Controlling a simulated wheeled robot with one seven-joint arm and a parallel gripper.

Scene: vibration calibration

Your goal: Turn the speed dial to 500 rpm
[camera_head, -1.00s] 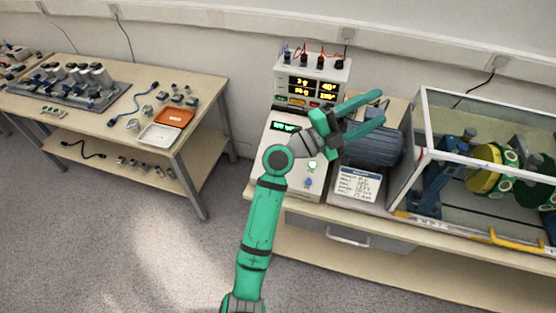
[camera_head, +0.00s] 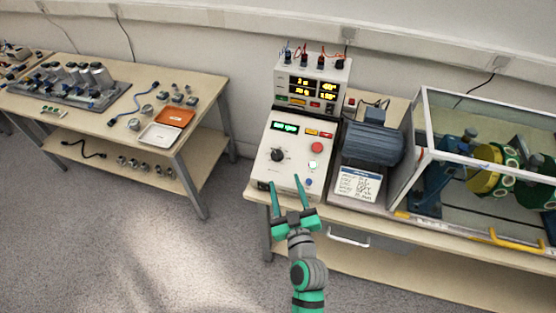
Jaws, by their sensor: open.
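The speed dial (camera_head: 278,155) is a black round knob on the left of a sloped white control box (camera_head: 263,172). A green-lit display (camera_head: 285,127) sits above it, its figures too small to read surely. My gripper (camera_head: 285,184) is in front of the box, its two green fingers spread and pointing toward the panel. The fingertips are below the dial in the picture, apart from it, with nothing between them. The dial is in full view; its pointer setting is too small to tell.
A red button (camera_head: 317,147), a white lit button (camera_head: 313,164) and a blue knob (camera_head: 309,182) sit right of the dial. Behind stands a meter unit (camera_head: 340,80) with cables. A motor (camera_head: 372,142), a printed card (camera_head: 357,184) and a clear-walled rotor enclosure (camera_head: 423,110) are on the right.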

